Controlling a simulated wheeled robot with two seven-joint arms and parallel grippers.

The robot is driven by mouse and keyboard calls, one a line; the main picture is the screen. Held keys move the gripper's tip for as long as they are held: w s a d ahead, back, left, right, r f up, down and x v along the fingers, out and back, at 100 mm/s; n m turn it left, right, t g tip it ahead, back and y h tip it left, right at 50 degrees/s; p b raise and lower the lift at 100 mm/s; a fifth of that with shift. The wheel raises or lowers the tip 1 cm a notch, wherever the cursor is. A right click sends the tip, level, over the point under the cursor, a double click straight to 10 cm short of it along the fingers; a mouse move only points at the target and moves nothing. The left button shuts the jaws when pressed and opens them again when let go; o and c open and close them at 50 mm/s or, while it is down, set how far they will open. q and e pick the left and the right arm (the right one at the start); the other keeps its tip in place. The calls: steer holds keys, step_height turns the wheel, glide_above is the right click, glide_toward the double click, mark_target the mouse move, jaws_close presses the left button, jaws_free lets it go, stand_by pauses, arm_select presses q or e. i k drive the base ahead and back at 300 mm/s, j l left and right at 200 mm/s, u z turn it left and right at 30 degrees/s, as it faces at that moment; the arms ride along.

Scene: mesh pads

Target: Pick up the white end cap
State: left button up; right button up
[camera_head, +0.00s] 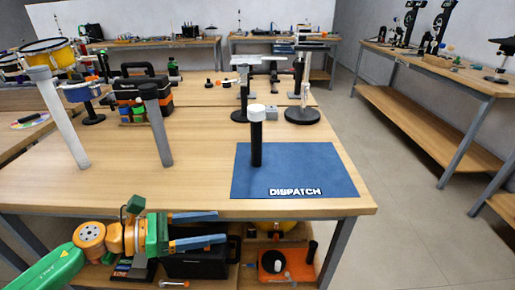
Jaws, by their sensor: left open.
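The white end cap (257,112) sits on top of an upright black post (256,145). The post stands on the blue mat marked DISPATCH (300,172), near its left part. My left gripper (222,228) is at the bottom of the view, in front of the table's front edge. Its two blue-grey fingers point right and are apart, with nothing visible between them. The cap is up and to the right of the gripper, well clear of it. My right gripper is not in view.
A white post (60,120) and a grey post (157,125) stand on the wooden table (200,190) at left. A black-and-orange toolbox (143,92) and round-based stands (302,115) are behind. Below the table are a black box and an orange item.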

mark_target(256, 112)
steer(key=i, duration=0.95)
